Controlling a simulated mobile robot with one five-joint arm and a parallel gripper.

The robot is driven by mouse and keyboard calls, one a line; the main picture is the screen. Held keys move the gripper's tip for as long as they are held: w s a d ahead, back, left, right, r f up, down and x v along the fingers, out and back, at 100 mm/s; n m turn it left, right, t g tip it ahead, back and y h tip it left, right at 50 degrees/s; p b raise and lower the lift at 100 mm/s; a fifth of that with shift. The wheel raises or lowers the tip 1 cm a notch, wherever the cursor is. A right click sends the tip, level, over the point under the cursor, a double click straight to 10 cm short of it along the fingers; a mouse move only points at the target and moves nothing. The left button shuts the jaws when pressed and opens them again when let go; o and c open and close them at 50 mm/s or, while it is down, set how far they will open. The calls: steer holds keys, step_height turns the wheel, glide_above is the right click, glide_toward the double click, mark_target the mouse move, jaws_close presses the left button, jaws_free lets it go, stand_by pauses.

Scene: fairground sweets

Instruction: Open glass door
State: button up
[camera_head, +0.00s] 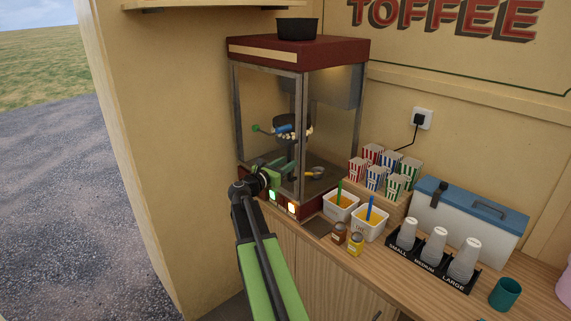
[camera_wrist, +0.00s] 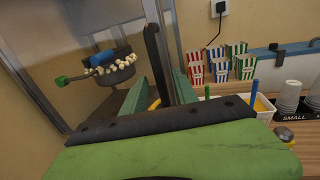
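The popcorn machine (camera_head: 308,50) stands on the counter by the left wall, with a dark red top and metal posts. Its glass door (camera_head: 262,100) is at the front; I cannot tell whether it is fully shut. A dark upright bar (camera_wrist: 156,62), seemingly the door's handle, shows in the wrist view beside a metal post. My gripper (camera_head: 284,171) is low in front of the door. In the wrist view my gripper (camera_wrist: 158,94) has its two green fingers apart, with the bar's lower part appearing between them. Contact is not clear.
Inside the machine hangs a kettle (camera_wrist: 117,74) with popcorn, and a yellow-handled scoop (camera_head: 315,174) lies low. Right of it stand white tubs (camera_head: 341,213), small jars (camera_head: 356,249), striped boxes (camera_head: 397,188), a cup rack (camera_head: 432,261) and a cooler (camera_head: 465,226).

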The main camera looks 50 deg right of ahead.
steer(key=shift+w+d, duration=0.15)
steer(key=shift+d, duration=0.9)
jaws_close()
stand_by(0.5)
